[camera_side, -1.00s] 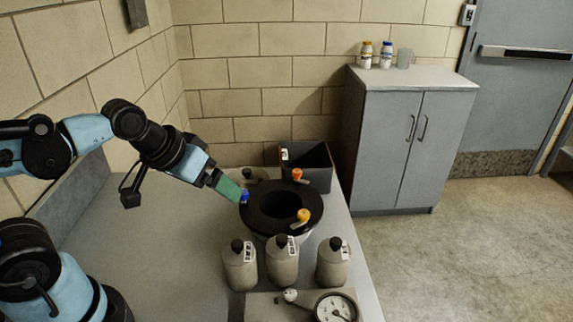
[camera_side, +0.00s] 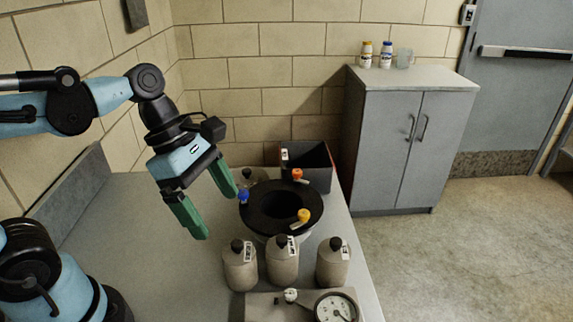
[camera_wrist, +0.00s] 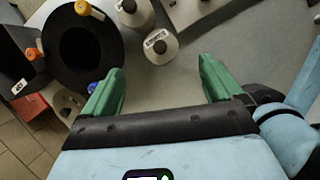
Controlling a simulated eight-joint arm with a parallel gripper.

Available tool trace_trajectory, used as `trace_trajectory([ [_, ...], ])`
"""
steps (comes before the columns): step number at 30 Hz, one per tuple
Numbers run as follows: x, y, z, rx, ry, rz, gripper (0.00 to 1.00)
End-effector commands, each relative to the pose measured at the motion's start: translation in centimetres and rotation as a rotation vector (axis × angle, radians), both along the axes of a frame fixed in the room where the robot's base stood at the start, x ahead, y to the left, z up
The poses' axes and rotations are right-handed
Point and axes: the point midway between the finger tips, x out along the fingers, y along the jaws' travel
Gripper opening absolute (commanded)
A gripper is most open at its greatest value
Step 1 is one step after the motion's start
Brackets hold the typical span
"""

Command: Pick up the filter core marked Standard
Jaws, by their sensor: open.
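Three beige filter cores with black knobs and small white labels stand in a row in front of the black ring: the left core (camera_side: 240,268), the middle core (camera_side: 282,264) and the right core (camera_side: 332,266). Another knobbed core (camera_side: 247,183) is partly hidden behind the ring. The label lettering is too small to read, so I cannot tell which is Standard. My gripper (camera_side: 214,214) is open and empty, above the bench to the left of the ring. In the wrist view, a labelled core (camera_wrist: 158,52) stands beyond the gap between my green fingers (camera_wrist: 158,72).
The black ring vessel (camera_side: 256,216) carries blue (camera_side: 243,196), orange (camera_side: 297,174) and yellow (camera_side: 303,215) levers. A dark bin (camera_side: 318,178) stands behind it. A gauge (camera_side: 335,308) sits on a plate at the front. The bench at left is clear.

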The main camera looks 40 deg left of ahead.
Motion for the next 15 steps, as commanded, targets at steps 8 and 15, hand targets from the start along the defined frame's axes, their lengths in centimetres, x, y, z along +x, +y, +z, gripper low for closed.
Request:
trace_trajectory([
  [8,0.5,-1.0,-2.6,-0.002,0.002,0.002,0.93],
  [15,0.9,-1.9,-5.0,-0.002,0.001,0.001,0.93],
])
